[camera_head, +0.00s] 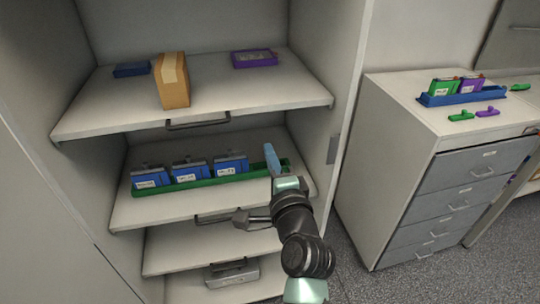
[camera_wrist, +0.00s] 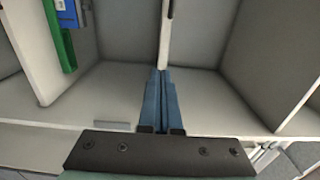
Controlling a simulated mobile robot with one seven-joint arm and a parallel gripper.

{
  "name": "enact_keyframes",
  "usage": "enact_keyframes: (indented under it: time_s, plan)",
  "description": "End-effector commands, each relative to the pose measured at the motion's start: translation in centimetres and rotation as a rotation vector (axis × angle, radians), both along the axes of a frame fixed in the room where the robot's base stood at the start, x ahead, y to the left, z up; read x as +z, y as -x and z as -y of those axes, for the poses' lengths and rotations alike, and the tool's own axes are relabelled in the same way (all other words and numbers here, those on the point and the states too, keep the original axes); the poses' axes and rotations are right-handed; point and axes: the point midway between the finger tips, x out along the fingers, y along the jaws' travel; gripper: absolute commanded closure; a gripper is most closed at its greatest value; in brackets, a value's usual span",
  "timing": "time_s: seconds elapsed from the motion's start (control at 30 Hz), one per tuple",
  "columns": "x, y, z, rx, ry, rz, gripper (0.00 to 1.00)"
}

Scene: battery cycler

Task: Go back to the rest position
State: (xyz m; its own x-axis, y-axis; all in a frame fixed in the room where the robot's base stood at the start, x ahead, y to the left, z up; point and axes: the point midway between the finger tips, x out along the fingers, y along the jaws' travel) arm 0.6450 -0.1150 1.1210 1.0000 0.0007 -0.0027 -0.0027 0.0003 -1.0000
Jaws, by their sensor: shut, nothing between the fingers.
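My gripper (camera_head: 270,156) has blue fingers and is raised in front of the open cabinet, at the right end of the middle shelf in the head view. Its fingers lie together with nothing between them, as the wrist view (camera_wrist: 162,75) also shows. A green tray (camera_head: 160,190) on that shelf holds three blue battery modules with white labels, among them a left one (camera_head: 150,178), a middle one (camera_head: 190,171) and a right one (camera_head: 230,164). In the wrist view, part of the green tray (camera_wrist: 58,38) shows at upper left.
The top shelf (camera_head: 110,112) holds a cardboard box (camera_head: 172,82), a purple case (camera_head: 254,58) and a dark blue case (camera_head: 131,69). A drawer cabinet (camera_head: 390,165) at right carries a blue tray (camera_head: 432,101) with modules and loose clips. Grey floor (camera_head: 345,262) lies between the cabinets.

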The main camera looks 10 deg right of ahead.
Motion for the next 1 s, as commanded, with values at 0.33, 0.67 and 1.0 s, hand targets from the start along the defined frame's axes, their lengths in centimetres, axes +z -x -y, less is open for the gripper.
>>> enact_keyframes:
  time_s: [0.33,0.67,1.0]
  plan:
    - [4.6,0.4,-1.4,0.006,0.150,0.068,1.00]
    - [26.7,6.9,-8.0,-0.177,0.940,0.424,1.00]
    - [39.9,19.0,-11.4,-0.575,1.432,0.628,1.00]
